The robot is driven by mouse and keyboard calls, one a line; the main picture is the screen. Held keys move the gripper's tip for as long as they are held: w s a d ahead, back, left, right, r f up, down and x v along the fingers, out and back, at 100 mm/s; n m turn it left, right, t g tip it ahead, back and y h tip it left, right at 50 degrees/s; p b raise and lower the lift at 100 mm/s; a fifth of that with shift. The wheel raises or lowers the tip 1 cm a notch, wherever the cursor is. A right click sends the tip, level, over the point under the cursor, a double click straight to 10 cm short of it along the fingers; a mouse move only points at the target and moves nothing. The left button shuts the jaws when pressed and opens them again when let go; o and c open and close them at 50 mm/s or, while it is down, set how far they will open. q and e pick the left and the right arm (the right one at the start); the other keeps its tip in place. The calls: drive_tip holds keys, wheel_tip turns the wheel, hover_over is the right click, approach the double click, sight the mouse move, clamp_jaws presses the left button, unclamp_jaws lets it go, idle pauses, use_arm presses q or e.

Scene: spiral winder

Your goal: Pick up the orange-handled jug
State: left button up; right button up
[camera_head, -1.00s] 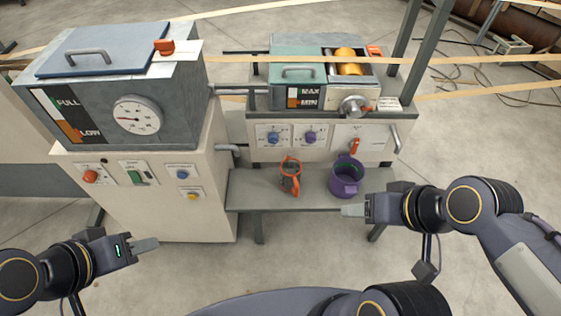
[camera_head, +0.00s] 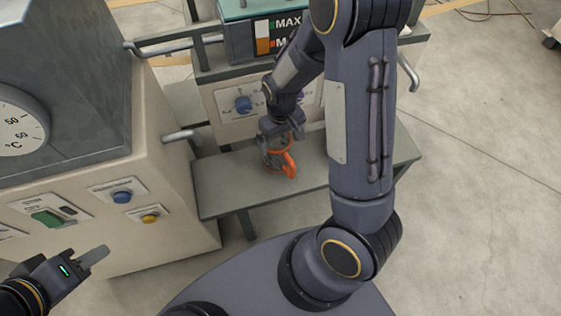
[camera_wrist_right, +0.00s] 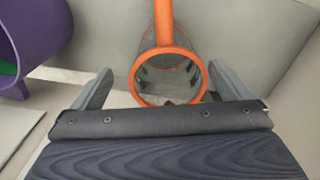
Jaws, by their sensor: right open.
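The orange-handled jug (camera_head: 289,165) stands on the grey bench, with its orange handle facing my side in the head view. My right gripper (camera_head: 283,136) is over the jug and partly hides its body. In the right wrist view, the jug's orange rim and handle (camera_wrist_right: 165,30) show ahead, with a grey inside. The right gripper's two fingers (camera_wrist_right: 162,88) are apart, one on each side of the rim, with a gap on both sides. My left gripper (camera_head: 90,258) is low at the left, away from the jug; its finger gap cannot be made out.
The bench top (camera_head: 228,188) is clear left of the jug. Machine panels with knobs (camera_head: 243,104) rise behind and left.

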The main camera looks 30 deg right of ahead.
sight(281, 157)
drive_tip(key=f, duration=0.2)
drive_tip(key=f+b, duration=0.1)
drive_tip(key=f, duration=0.1)
drive_tip(key=f+b, duration=0.1)
drive_tip(key=f, duration=0.1)
drive_tip(key=shift+w+a+f, duration=0.2)
drive_tip(key=shift+a+f, duration=0.15)
drive_tip(key=c, duration=1.1)
